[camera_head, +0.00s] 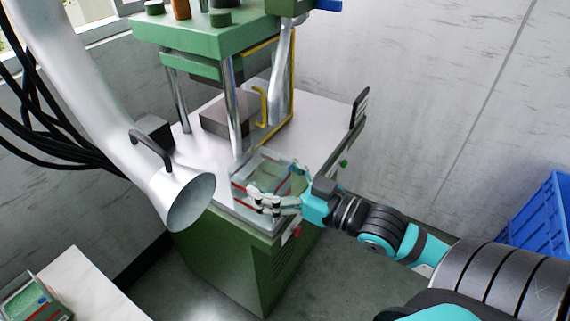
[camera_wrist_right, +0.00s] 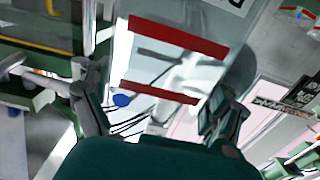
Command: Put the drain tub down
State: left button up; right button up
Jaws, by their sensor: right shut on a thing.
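The drain tub (camera_head: 252,184) is a clear, see-through box with red strips, in the head view over the front corner of the press's pale table. My right gripper (camera_head: 264,203) is shut on the near side of the tub, with its arm coming in from the right. In the right wrist view the tub's clear wall with two red bands (camera_wrist_right: 165,40) fills the middle, between the fingers (camera_wrist_right: 155,115). I cannot tell whether the tub's bottom touches the table. My left gripper is not in view.
A green press (camera_head: 190,37) with steel columns stands behind the tub on the pale table (camera_head: 312,112). A silver extraction hood (camera_head: 188,198) hangs close on the left. A blue crate (camera_head: 540,215) is at the right. A white bench (camera_head: 88,287) holds a green-sided box (camera_head: 35,302) at lower left.

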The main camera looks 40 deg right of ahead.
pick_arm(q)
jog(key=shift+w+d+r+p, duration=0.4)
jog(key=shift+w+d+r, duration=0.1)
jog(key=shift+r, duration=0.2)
pick_arm(e)
jog(key=w+d+f, duration=0.4)
jog(key=w+d, duration=0.4)
jog(key=shift+w+d+f, duration=0.2)
jog(key=shift+w+d, duration=0.05)
jog(key=shift+d, duration=0.1)
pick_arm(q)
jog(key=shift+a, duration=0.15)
pick_arm(e)
jog(key=shift+f, duration=0.15)
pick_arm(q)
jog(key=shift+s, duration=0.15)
pick_arm(e)
jog(key=o, duration=1.3)
jog(key=shift+c, duration=0.2)
jog(key=shift+s, duration=0.15)
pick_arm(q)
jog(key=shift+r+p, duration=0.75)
pick_arm(e)
jog(key=v, duration=1.1)
jog(key=shift+s+d, duration=0.15)
jog(key=shift+s, duration=0.2)
